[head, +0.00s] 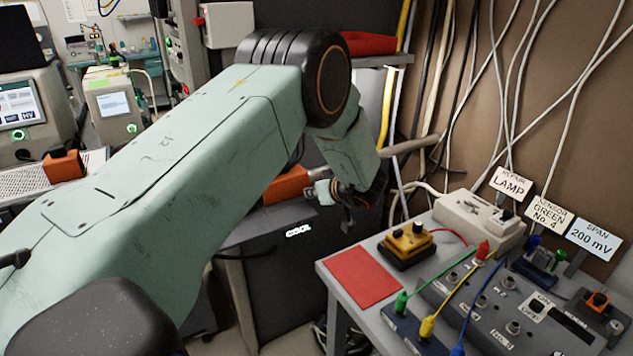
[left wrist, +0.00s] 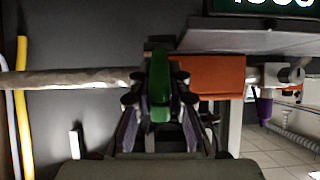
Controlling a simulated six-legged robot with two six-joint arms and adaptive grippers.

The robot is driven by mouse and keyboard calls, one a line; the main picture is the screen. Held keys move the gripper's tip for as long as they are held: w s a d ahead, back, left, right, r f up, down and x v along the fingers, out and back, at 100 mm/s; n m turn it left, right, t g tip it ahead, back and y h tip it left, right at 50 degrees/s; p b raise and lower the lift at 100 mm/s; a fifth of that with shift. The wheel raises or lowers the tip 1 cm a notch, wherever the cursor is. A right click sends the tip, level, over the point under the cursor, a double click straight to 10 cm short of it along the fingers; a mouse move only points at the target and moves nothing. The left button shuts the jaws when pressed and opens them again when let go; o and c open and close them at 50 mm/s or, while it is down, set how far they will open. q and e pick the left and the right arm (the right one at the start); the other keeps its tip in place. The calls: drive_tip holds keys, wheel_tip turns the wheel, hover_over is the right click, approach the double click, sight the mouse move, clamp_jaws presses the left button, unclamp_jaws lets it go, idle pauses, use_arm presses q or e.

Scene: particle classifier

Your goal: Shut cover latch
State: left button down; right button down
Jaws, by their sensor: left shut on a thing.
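My left gripper (head: 348,203) is at the end of my arm, over the dark cabinet (head: 290,255) with white lettering. In the left wrist view its two fingers (left wrist: 160,100) are shut on a green upright piece (left wrist: 160,82), which looks like the latch handle. An orange block (left wrist: 217,76) sits just right of the fingers; it also shows left of the gripper in the head view (head: 287,185). A grey pipe (left wrist: 70,79) runs level behind the fingers. My arm hides much of the cover area in the head view. My right gripper is not in view.
A grey bench (head: 335,268) with a red mat (head: 361,277), a yellow-and-black device (head: 408,243) and coloured plugs stands at right. Loose cables (head: 490,90) hang on the brown wall.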

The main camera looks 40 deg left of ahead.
use_arm(q)
drive_tip(key=shift+s+a+f+g+h+p, duration=0.1)
drive_tip(key=shift+g+h+p, duration=0.2)
drive_tip(key=shift+p, duration=0.3)
drive_tip(key=shift+f, duration=0.1)
drive_tip(key=c, duration=1.3)
unclamp_jaws()
drive_tip(key=shift+r, duration=0.2)
drive_tip(key=shift+d+r, duration=0.35)
drive_tip(key=shift+d, duration=0.05)
drive_tip(key=v, duration=1)
drive_tip(key=shift+s+d+r, duration=0.1)
drive_tip(key=shift+s+d, duration=0.15)
drive_tip(key=shift+d, duration=0.1)
